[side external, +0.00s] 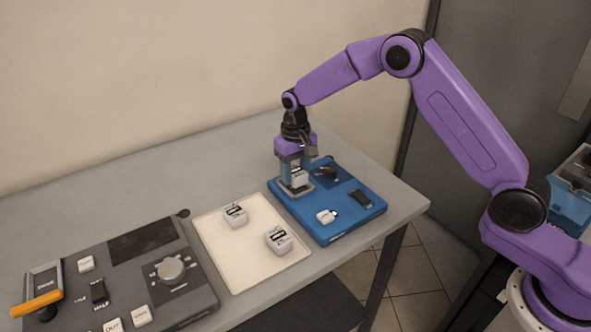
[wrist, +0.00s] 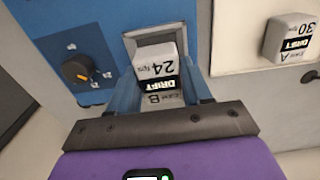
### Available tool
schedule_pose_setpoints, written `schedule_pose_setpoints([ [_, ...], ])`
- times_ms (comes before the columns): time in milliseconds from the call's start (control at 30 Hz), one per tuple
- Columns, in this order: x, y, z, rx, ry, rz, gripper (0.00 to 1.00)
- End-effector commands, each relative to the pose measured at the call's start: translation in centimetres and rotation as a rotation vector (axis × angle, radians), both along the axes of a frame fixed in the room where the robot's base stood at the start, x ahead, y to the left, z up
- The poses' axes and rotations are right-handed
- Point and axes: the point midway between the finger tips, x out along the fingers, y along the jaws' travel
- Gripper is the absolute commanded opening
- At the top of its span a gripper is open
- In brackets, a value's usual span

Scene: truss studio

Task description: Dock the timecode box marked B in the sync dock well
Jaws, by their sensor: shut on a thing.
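The timecode box marked B (wrist: 160,75) is white, with a black DRIFT label and the number 24 in the wrist view. My gripper (wrist: 172,92) is shut on it, one blue finger on each side. In the side view my gripper (side external: 296,176) points straight down over the blue sync dock (side external: 345,222), and the box (side external: 298,178) shows between the fingers. The grey-framed well (side external: 297,190) is directly under the box; its frame (wrist: 150,42) also shows beyond the box in the wrist view. I cannot tell whether the box's lower end is inside the well.
A cream tray (side external: 240,275) left of the dock holds two more white boxes (side external: 235,215) (side external: 279,240); one is marked A (wrist: 288,38). The dock carries a black knob (wrist: 76,70), a dark switch (side external: 361,198) and a white piece (side external: 326,216). A grey console (side external: 190,300) stands farther left.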

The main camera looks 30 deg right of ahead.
Motion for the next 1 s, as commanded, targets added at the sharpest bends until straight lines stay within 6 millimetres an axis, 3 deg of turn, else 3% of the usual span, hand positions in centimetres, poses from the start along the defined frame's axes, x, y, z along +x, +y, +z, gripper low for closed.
schedule_pose_setpoints([
  [700, 0.0, 0.0, -1.2, 0.0, 0.0, 0.0, 0.17],
  [1000, 0.0, 0.0, -0.8, 0.001, -0.002, 0.0, 0.17],
])
